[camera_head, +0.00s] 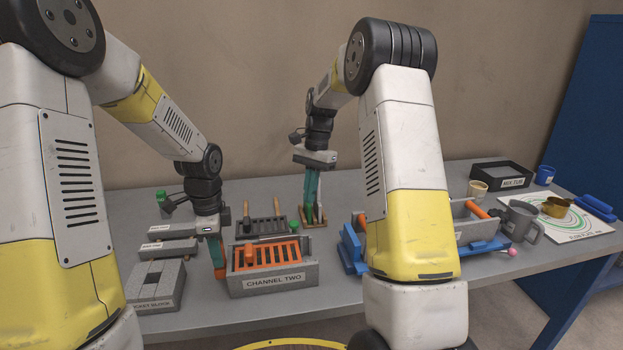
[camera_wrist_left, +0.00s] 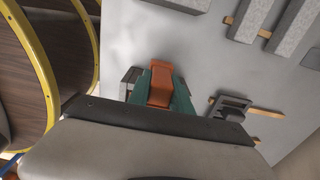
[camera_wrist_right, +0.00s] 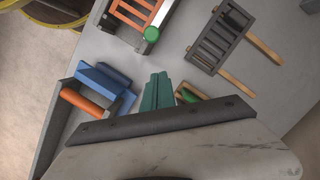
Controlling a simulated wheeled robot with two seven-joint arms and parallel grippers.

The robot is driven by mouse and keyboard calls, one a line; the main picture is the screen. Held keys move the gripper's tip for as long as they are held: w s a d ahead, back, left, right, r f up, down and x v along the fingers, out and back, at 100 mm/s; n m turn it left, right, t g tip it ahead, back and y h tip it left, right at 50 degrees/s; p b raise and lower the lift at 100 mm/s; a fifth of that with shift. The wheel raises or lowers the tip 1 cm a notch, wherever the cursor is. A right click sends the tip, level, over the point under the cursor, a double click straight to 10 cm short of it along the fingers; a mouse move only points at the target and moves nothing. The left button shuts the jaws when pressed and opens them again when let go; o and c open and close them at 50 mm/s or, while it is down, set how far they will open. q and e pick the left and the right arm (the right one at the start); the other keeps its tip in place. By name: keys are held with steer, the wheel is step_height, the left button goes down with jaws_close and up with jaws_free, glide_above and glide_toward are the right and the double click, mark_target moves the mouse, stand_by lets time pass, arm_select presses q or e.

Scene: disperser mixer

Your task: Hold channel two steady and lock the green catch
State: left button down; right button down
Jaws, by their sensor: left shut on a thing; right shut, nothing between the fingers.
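Channel two (camera_head: 268,284) is a grey labelled box with an orange grate (camera_head: 264,255) on top. It stands at the table's front. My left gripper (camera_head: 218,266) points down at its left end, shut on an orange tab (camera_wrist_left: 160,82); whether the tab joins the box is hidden. The green catch (camera_wrist_right: 152,34) looks like a round green knob at the box's end in the right wrist view; it is small in the head view (camera_head: 295,226). My right gripper (camera_wrist_right: 158,80) is shut and empty, pointing down behind and right of channel two, apart from the knob.
A dark slotted rack (camera_wrist_right: 222,38) with two wooden handles lies behind channel two. Blue and orange parts (camera_wrist_right: 80,102) lie near my right gripper. A grey block (camera_head: 155,284) is left of channel two. A grey mug (camera_head: 521,222) and a dark tray (camera_head: 502,175) stand at right.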

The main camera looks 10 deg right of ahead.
arm_select(q)
steer(key=shift+s+f, duration=0.1)
steer(key=shift+f, duration=0.05)
arm_select(e)
steer(key=s+a+f, duration=0.3)
steer(key=shift+s+a, duration=0.1)
steer(key=shift+s, duration=0.15)
